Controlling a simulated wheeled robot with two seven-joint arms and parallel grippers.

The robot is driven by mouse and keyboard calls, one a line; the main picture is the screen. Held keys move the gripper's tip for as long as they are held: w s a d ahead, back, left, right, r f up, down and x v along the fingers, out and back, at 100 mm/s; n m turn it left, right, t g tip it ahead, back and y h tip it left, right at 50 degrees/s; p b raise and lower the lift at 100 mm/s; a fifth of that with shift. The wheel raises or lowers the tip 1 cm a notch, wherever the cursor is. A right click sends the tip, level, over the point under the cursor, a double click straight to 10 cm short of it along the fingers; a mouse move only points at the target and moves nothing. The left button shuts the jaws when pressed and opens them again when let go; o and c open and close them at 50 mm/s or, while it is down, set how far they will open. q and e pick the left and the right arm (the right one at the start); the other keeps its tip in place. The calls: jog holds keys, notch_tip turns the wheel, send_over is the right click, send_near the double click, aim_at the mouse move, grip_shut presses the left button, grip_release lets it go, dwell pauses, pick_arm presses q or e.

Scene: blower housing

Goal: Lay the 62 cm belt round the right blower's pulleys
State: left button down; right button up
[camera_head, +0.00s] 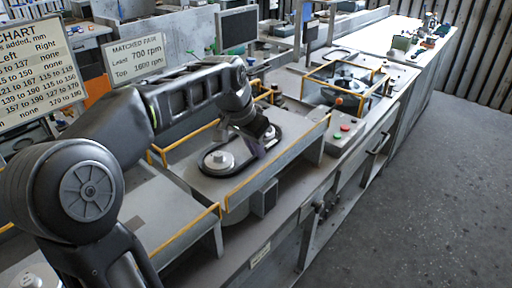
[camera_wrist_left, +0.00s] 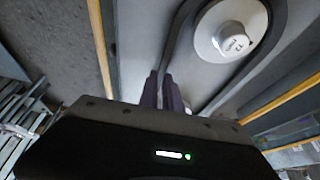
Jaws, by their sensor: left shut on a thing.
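The black belt (camera_head: 206,170) lies as a long loop on a grey deck (camera_head: 190,147) with yellow rails, in the middle of the head view. Its near end passes around a pale pulley (camera_head: 219,160). A second pulley (camera_head: 269,132) shows at the far end, partly hidden by my gripper. My left gripper (camera_head: 259,147) is low over the deck between the pulleys, shut on the belt. In the left wrist view its fingers (camera_wrist_left: 165,92) are at one strand of the belt (camera_wrist_left: 181,42), which curves around a white, marked pulley (camera_wrist_left: 232,38). My right gripper is not in view.
A control box (camera_head: 346,131) with red and green buttons stands right of the deck. Another yellow-railed unit (camera_head: 345,85) is farther back. A chart board (camera_head: 38,75) and a speed sign (camera_head: 137,58) stand at the left. The floor (camera_head: 425,200) at the right is clear.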

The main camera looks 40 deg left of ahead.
pick_arm(q)
jog(key=c, duration=1.5)
grip_release()
jog(key=shift+o, duration=0.2)
jog(key=shift+r, duration=0.1)
jog(key=shift+r+p, duration=1.05)
jog(key=shift+r, duration=0.15)
notch_tip(320, 180, up, 5)
jog(key=p, duration=0.4)
